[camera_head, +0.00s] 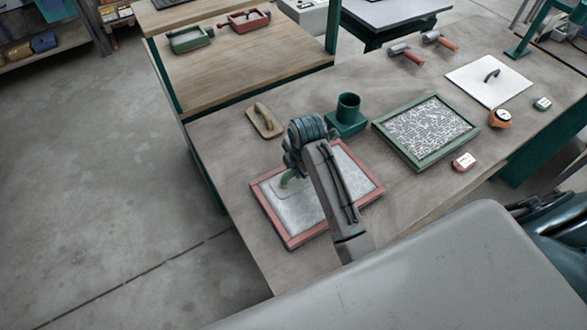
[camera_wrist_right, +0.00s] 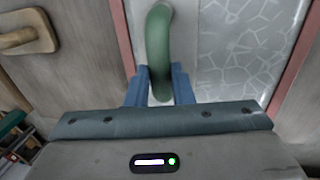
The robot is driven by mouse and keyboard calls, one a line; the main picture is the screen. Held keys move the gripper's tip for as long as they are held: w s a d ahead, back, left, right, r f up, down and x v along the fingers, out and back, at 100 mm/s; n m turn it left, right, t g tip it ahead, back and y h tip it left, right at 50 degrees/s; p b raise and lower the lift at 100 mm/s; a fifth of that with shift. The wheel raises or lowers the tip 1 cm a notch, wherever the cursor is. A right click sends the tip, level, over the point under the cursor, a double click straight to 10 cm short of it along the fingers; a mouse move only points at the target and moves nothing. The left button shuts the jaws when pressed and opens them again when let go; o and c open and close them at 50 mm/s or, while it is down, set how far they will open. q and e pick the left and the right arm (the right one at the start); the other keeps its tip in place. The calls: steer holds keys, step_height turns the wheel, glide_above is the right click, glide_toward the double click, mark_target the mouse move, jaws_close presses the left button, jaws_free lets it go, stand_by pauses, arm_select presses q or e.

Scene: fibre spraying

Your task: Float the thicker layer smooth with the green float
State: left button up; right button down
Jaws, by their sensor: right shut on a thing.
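The green float (camera_head: 288,179) is on the left part of the red-framed panel (camera_head: 267,213). My right gripper (camera_head: 293,168) is above it, shut on its curved green handle, which also shows in the wrist view (camera_wrist_right: 158,40) between the blue fingers (camera_wrist_right: 158,88). The float's flat plate appears to lie on the grey layer (camera_head: 297,213). In the wrist view the layer to the right of the plate shows a pale web of lines (camera_wrist_right: 245,50). My right arm hides the panel's middle. My left gripper is not in view.
A green-framed panel (camera_head: 447,155) with a bold pale pattern lies to the right. A wooden-handled float (camera_head: 265,120) and a green cup holder (camera_head: 347,115) stand behind.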

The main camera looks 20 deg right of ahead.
steer(key=shift+w+d, duration=0.2)
steer(key=shift+d, duration=1.35)
steer(key=shift+w+d, duration=0.2)
steer(key=shift+d, duration=1.35)
steer(key=shift+w+d, duration=0.2)
steer(key=shift+d, duration=1.35)
step_height(320, 180, up, 7)
steer(key=shift+s+f, duration=0.1)
